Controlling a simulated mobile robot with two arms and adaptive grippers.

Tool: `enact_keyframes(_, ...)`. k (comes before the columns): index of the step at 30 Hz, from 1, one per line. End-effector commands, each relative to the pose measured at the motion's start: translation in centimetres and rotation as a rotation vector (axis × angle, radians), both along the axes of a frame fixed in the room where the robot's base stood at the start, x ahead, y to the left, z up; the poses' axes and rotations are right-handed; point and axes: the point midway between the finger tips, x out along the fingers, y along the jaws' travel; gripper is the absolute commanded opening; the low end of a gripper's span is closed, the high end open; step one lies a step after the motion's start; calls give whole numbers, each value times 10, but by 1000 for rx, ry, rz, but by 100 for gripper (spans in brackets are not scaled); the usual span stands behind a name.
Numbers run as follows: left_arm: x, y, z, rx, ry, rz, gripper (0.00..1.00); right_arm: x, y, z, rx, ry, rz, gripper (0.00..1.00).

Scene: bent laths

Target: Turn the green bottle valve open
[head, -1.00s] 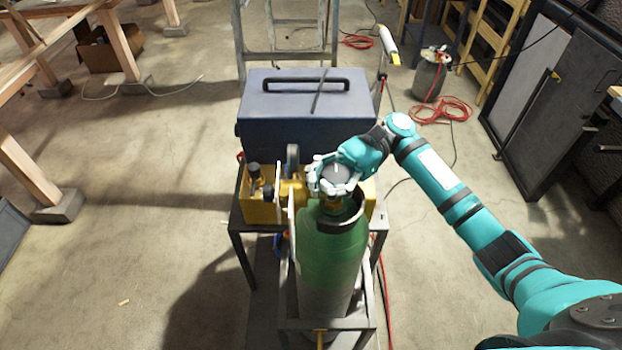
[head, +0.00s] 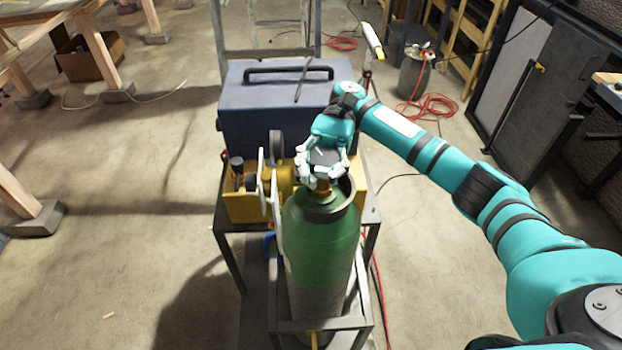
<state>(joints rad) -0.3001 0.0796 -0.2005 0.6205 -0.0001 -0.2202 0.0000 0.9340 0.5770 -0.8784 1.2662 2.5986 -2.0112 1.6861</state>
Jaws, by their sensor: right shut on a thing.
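The green bottle (head: 322,235) stands upright in a metal frame on the near side of a small table, its lower part grey. Its valve (head: 321,187) sits at the top inside a dark collar; only a bit of brass shows. The dark knob (head: 323,157) on the valve is partly covered by my fingers. My right gripper (head: 322,172) reaches in from the right and is shut around the knob from above. My left gripper is out of view.
A blue box (head: 255,107) with a black handle stands behind the bottle. A yellow regulator unit (head: 242,207) sits left of the valve on the table (head: 228,228). Red hoses (head: 430,105) lie at the back right.

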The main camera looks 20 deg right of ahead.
Motion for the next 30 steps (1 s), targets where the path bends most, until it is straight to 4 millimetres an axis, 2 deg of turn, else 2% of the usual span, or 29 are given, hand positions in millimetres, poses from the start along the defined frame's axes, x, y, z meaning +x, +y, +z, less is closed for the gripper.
enact_keyframes(8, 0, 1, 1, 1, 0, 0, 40, 3, -3, 6, 6, -5, -11, 0)
enact_keyframes(9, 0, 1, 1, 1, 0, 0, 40, 3, -3, 6, 6, -5, -11, 12)
enact_keyframes(18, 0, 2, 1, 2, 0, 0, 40, 1, -2, 3, 3, -2, -6, 51)
enact_keyframes(20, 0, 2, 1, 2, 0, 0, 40, 1, -1, 3, 3, -2, -5, 57)
enact_keyframes(30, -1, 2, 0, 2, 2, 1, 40, 1, 0, 7, 3, -3, -3, 57)
